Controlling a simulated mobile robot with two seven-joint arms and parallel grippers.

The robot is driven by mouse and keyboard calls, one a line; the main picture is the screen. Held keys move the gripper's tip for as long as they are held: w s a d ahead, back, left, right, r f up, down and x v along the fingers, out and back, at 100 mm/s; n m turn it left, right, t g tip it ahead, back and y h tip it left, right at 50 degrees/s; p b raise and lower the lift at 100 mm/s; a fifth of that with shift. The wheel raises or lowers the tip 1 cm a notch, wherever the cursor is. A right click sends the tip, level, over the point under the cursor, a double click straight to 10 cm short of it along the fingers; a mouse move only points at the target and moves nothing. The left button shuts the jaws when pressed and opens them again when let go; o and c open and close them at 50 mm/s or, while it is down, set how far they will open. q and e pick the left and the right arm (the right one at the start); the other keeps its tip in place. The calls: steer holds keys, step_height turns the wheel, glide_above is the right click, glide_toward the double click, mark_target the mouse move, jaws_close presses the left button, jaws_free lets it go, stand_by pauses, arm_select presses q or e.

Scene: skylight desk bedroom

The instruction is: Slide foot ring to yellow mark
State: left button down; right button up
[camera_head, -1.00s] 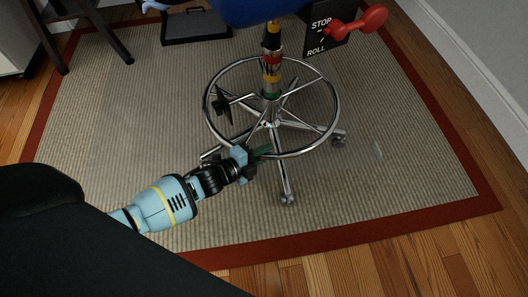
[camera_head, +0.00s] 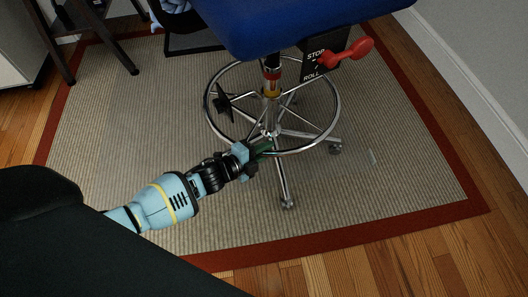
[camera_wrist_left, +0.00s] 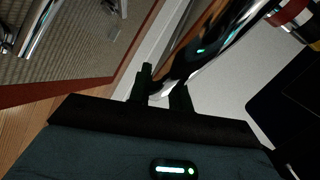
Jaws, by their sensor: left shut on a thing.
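The chrome foot ring (camera_head: 338,108) circles the lower column of a swivel chair, on spokes above the wheeled base (camera_head: 283,185). The column (camera_head: 271,83) carries coloured bands, red and yellow among them; the yellow mark (camera_head: 271,94) shows just above the ring's hub. My left gripper (camera_head: 262,147) is at the near side of the ring, shut on its rim. In the left wrist view, the chrome rim (camera_wrist_left: 222,55) runs between the fingers (camera_wrist_left: 162,92). My right gripper is not in view.
The blue seat (camera_head: 285,25) overhangs the column. A black STOP/ROLL plate with a red lever (camera_head: 345,60) sits under it. The red-edged rug (camera_head: 110,150) is mostly clear; a dark-legged desk stands at upper left.

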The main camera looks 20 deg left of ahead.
arm_select(q)
steer(key=shift+r, duration=0.15)
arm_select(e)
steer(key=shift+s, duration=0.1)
arm_select(q)
steer(key=c, duration=1.3)
jaws_free()
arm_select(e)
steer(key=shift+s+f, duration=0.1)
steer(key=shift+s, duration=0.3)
arm_select(q)
steer(key=p+v, duration=0.3)
steer(key=v, duration=0.4)
steer(key=shift+s, duration=0.4)
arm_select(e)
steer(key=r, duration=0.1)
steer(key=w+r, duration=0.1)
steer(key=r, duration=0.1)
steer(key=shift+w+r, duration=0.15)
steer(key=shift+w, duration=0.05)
arm_select(q)
steer(key=shift+a, duration=0.15)
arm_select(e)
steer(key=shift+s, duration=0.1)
